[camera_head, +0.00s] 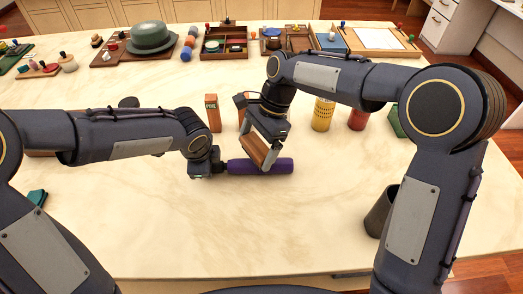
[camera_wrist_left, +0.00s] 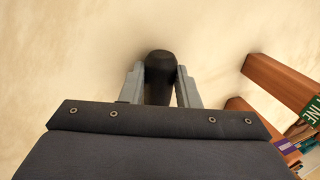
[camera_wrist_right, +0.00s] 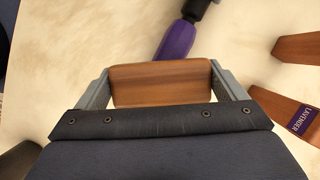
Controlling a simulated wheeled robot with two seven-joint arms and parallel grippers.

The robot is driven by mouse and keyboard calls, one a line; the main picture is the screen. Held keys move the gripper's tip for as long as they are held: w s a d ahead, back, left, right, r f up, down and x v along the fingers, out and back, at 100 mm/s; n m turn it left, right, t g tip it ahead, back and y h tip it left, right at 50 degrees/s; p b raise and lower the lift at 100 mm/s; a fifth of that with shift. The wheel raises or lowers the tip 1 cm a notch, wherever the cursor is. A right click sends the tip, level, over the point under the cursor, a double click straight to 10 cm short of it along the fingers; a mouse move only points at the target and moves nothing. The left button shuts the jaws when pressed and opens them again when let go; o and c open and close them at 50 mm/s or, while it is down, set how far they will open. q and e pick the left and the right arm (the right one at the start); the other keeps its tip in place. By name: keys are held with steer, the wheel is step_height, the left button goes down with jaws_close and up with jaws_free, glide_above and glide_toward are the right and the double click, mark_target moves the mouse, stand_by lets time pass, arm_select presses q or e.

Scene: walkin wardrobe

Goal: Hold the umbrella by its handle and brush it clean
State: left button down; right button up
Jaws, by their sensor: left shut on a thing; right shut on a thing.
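The folded purple umbrella (camera_head: 280,166) lies on its side near the middle of the table. Its dark handle (camera_wrist_left: 160,68) is at its left end, between the fingers of my left gripper (camera_wrist_left: 160,85), which is shut on it. My right gripper (camera_wrist_right: 160,85) is shut on a brown wooden brush (camera_wrist_right: 160,83). The purple cover and dark handle end also show in the right wrist view (camera_wrist_right: 177,40). The underside of the brush is hidden.
Orange-brown blocks with labels (camera_head: 212,113) stand just behind the umbrella. A yellow canister (camera_head: 322,114) and a red one (camera_head: 357,119) stand at the right. A dark cup (camera_head: 380,212) stands front right. The table (camera_head: 200,235) in front of the umbrella is clear.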

steer(key=shift+s+r, duration=0.1)
steer(key=shift+r, duration=3.2)
arm_select(q)
steer(key=c, duration=1)
jaws_free()
steer(key=v, duration=1.2)
steer(key=shift+s, duration=0.1)
